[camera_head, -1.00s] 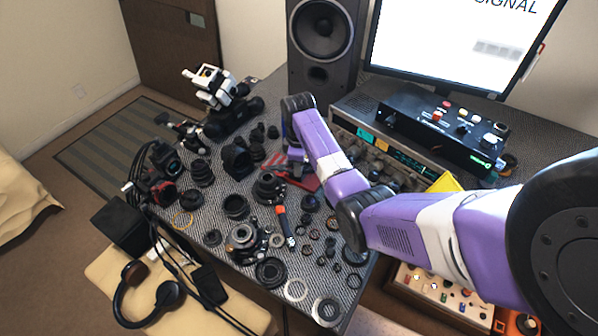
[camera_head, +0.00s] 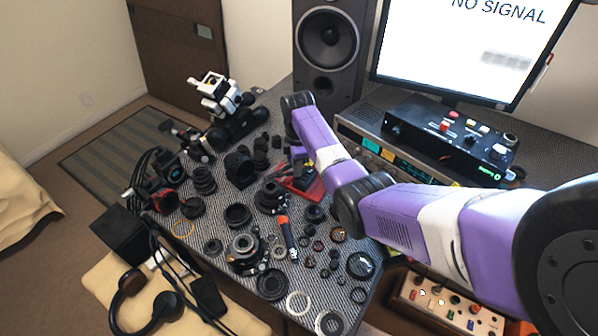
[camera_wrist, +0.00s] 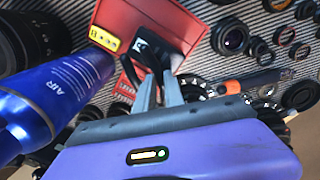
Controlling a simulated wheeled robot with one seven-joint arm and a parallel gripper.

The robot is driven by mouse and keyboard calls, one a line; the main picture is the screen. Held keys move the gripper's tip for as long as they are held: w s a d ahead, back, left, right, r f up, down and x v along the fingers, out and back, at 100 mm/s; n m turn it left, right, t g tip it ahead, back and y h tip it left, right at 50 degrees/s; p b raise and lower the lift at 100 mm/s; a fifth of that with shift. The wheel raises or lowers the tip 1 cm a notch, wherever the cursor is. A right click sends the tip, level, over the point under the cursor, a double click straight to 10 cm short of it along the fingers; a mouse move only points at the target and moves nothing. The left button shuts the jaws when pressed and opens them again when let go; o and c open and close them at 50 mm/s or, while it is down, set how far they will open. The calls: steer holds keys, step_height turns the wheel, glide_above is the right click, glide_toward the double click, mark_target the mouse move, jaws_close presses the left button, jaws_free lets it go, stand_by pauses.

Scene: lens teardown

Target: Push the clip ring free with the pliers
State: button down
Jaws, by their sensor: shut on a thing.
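My gripper (camera_wrist: 160,88) is low over the desk, its two grey fingers shut on a black forked part. This looks like the pliers (camera_wrist: 150,55), but their jaws cannot be made out. The black part lies against a red block (camera_wrist: 165,20) with a yellow label, and I cannot tell if it is clear of it. In the head view the gripper (camera_head: 300,172) is small and partly hidden at the red piece (camera_head: 308,188). Several dark lens rings and barrels lie on the desk, and I cannot tell which is the clip ring.
A blue air can (camera_wrist: 60,100) stands close at the left of the gripper in the wrist view. An orange-handled tool (camera_head: 287,232) lies among lens parts. A camera-like lens body (camera_head: 243,250) stands near the front edge. A speaker (camera_head: 332,45) and monitor (camera_head: 465,45) stand behind.

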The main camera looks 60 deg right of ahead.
steer(key=shift+w+d+f+n+b, duration=0.1)
steer(key=shift+w+d+n+b, duration=0.05)
steer(key=shift+w+n+b, duration=0.45)
steer(key=shift+w+d+n+b, duration=0.15)
steer(key=shift+w+n+b, duration=0.2)
steer(key=shift+w+n, duration=0.3)
steer(key=shift+s, duration=0.15)
steer(key=shift+s+d, duration=0.3)
steer(key=shift+d, duration=0.4)
step_height(320, 180, up, 6)
steer(key=p, duration=0.5)
steer(key=shift+p, duration=0.35)
